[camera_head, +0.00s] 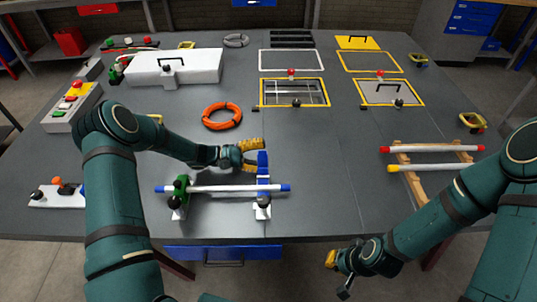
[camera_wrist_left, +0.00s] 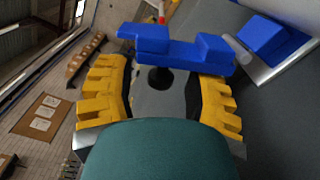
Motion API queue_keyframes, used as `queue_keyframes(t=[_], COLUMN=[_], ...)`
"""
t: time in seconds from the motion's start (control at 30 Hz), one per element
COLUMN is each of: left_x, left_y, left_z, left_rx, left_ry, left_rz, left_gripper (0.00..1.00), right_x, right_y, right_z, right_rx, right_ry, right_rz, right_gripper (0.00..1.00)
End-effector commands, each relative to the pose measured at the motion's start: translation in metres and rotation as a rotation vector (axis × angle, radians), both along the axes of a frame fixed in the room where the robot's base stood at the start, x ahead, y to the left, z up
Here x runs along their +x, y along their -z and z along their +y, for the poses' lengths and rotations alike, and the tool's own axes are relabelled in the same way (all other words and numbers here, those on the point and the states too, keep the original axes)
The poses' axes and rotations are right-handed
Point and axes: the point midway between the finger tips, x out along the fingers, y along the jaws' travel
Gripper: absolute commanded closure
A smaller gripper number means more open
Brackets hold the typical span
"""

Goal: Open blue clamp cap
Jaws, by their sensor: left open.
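The blue clamp cap (camera_head: 263,162) stands up at the right part of a white rod with blue ends (camera_head: 225,188). In the left wrist view the blue cap (camera_wrist_left: 172,46) lies across the gap just ahead of the fingertips. My left gripper (camera_head: 255,155) is open, with its yellow fingers just left of and behind the cap. In the wrist view the fingers (camera_wrist_left: 162,85) are apart, with nothing clearly held; contact with the cap cannot be told. My right gripper (camera_head: 337,274) hangs low in front of the table, away from the clamp; its opening is unclear.
A green clamp (camera_head: 181,189) holds the rod's left part. An orange ring (camera_head: 222,116) lies behind my left gripper. A wooden rack with rods (camera_head: 405,160) stands to the right. The tabletop between rack and clamp is clear.

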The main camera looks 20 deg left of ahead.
Motion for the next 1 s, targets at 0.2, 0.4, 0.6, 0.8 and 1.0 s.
queue_keyframes(t=[0.2, 0.4, 0.6, 0.8, 1.0], left_x=[0.006, 0.007, 0.007, 0.007, 0.007], left_y=[0.0, 0.0, 0.0, 0.0, 0.0], left_z=[-0.02, -0.023, -0.023, -0.023, -0.023], left_rx=[0.0, -0.001, -0.001, -0.001, 0.001], left_ry=[0.001, 0.0, 0.0, 0.0, -0.001], left_rz=[0.0, 0.0, 0.0, 0.0, -0.005], left_gripper=[0.47, 0.47, 0.59, 1.0, 1.0], right_x=[0.0, 0.0, 0.0, 0.0, 0.0], right_y=[0.0, 0.0, 0.0, 0.0, 0.0], right_z=[0.0, 0.0, 0.0, 0.0, 0.0], right_rx=[0.0, 0.0, 0.0, 0.0, 0.0], right_ry=[0.0, 0.0, 0.0, 0.0, 0.0], right_rz=[-0.001, -0.001, -0.001, -0.001, 0.0], right_gripper=[1.0, 1.0, 1.0, 1.0, 1.0])
